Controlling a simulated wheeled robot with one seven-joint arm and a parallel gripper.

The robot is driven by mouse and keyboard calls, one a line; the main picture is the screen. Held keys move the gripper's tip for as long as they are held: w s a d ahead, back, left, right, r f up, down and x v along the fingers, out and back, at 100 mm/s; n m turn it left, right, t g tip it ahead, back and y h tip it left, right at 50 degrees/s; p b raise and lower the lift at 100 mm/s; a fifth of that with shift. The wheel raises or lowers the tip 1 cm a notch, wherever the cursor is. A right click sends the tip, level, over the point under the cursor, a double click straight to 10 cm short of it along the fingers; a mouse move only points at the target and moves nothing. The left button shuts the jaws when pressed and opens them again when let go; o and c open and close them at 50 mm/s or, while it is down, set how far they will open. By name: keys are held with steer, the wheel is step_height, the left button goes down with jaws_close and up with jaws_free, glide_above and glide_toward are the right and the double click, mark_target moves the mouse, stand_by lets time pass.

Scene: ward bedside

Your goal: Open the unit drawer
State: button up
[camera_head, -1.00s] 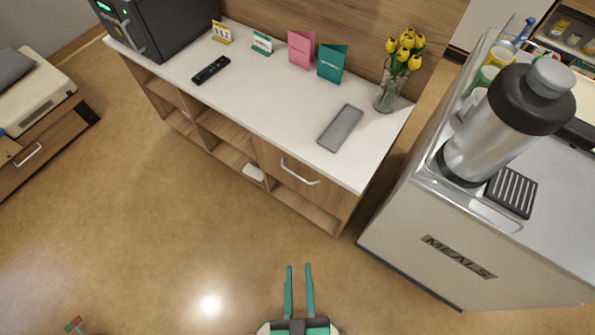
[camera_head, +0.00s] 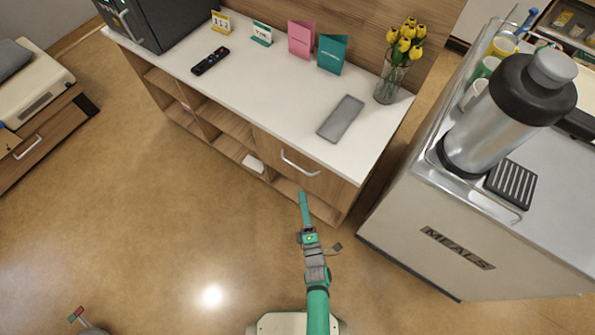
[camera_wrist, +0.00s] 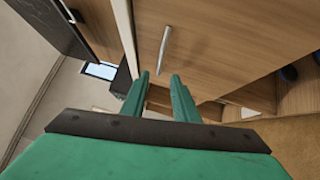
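The unit drawer (camera_head: 318,180) is a wooden front with a pale bar handle (camera_head: 300,164), at the right end of the low white-topped unit (camera_head: 275,100). It looks closed. In the wrist view the drawer front (camera_wrist: 205,45) and its handle (camera_wrist: 164,50) are ahead of the fingers. My green gripper (camera_head: 304,200) is below the handle in the head view, apart from it. In the wrist view my gripper (camera_wrist: 161,82) has its two fingers spread with a gap between them and nothing held.
A meal trolley (camera_head: 440,215) with a large flask stands close on the right of the unit. Open shelves (camera_head: 215,130) lie left of the drawer. A vase of yellow flowers (camera_head: 390,80), cards and a grey tablet-like slab (camera_head: 341,118) stand on top. The floor in front is clear.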

steer(key=w+a+r, duration=0.1)
steer(key=w+a, duration=0.1)
steer(key=w, duration=0.9)
steer(key=shift+r, duration=0.15)
jaws_close()
stand_by(1.2)
